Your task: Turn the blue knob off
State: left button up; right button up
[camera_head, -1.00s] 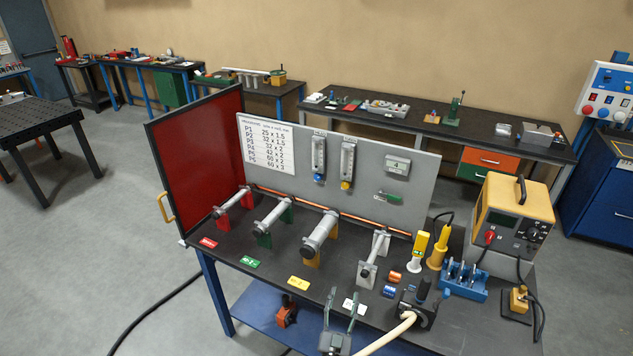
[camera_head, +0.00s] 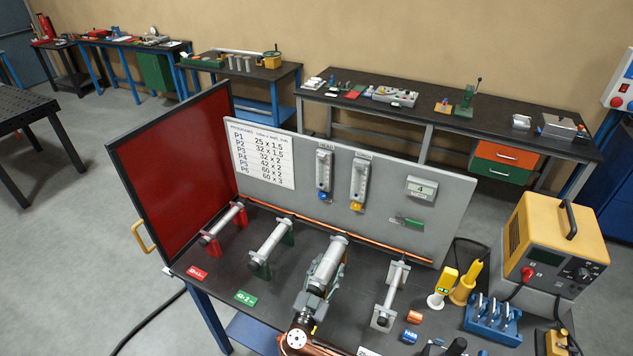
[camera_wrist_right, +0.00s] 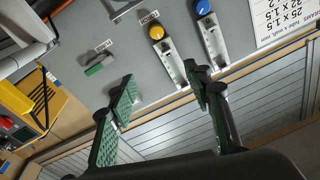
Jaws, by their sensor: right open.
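The blue knob (camera_head: 323,196) sits at the bottom of the left flowmeter (camera_head: 324,172) on the grey upright panel (camera_head: 300,205). It also shows at the top of the right wrist view (camera_wrist_right: 203,8). A yellow knob (camera_head: 356,206) sits under the right flowmeter, and it also shows in the wrist view (camera_wrist_right: 157,33). My right gripper (camera_head: 322,282) is in front of the third tube, below and in front of the blue knob, apart from it. In the wrist view its green-padded fingers (camera_wrist_right: 163,86) are spread and empty. My left gripper is not in view.
Tubes on coloured stands (camera_head: 268,245) line the black bench below the panel. A red side panel (camera_head: 180,175) stands at the left. A yellow-topped power unit (camera_head: 545,240), blue rack (camera_head: 492,318) and yellow bottles (camera_head: 443,285) stand at the right. The space before the flowmeters is clear.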

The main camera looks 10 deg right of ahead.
aim_at(322, 195)
jog(key=i, duration=0.85)
